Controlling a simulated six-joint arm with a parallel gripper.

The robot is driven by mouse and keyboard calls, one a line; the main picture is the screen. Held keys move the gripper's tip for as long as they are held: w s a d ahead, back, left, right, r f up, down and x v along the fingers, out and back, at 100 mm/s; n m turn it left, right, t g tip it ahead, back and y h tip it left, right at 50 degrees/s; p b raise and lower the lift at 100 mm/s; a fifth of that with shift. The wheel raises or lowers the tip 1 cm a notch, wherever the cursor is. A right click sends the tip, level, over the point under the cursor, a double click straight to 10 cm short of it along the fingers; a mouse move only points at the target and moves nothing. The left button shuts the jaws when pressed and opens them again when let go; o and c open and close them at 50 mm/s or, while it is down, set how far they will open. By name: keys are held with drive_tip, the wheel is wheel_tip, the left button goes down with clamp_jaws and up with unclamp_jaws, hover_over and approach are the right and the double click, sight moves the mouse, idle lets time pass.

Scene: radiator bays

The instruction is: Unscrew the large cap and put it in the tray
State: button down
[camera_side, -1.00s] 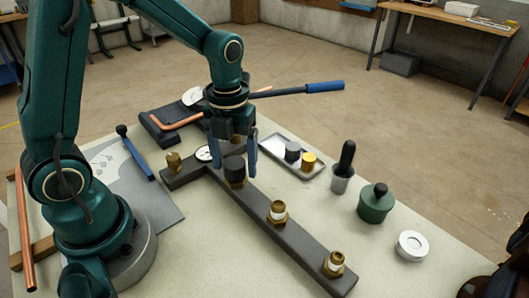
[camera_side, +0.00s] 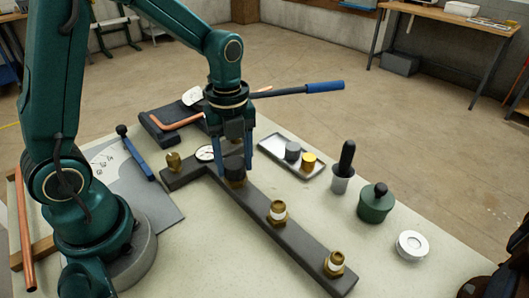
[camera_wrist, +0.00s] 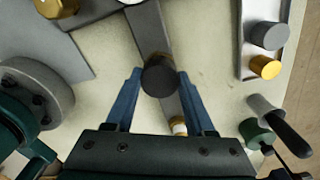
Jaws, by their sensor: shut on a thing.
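The large dark cap (camera_side: 234,163) sits on a brass fitting of the dark manifold bar (camera_side: 300,243). My gripper (camera_side: 234,173) points down over it, with a blue finger on each side, shut on the cap. In the wrist view the cap (camera_wrist: 160,76) shows between the fingertips (camera_wrist: 159,73). The thread under the cap is hidden. The tray (camera_side: 276,145), a shallow metal one, lies right of the bar and holds a grey cap (camera_side: 292,151) and a brass cap (camera_side: 308,161). It also shows in the wrist view (camera_wrist: 252,12).
Two open brass fittings with white thread, the middle one (camera_side: 277,212) and the near one (camera_side: 335,263), stand along the bar. A blue-handled bar (camera_side: 323,87) shows behind.

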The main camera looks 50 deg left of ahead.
drive_tip(key=n, duration=1.7)
drive_tip(key=shift+n, duration=0.3)
drive_tip(key=n, duration=0.6)
drive_tip(key=shift+c, duration=2.2)
unclamp_jaws()
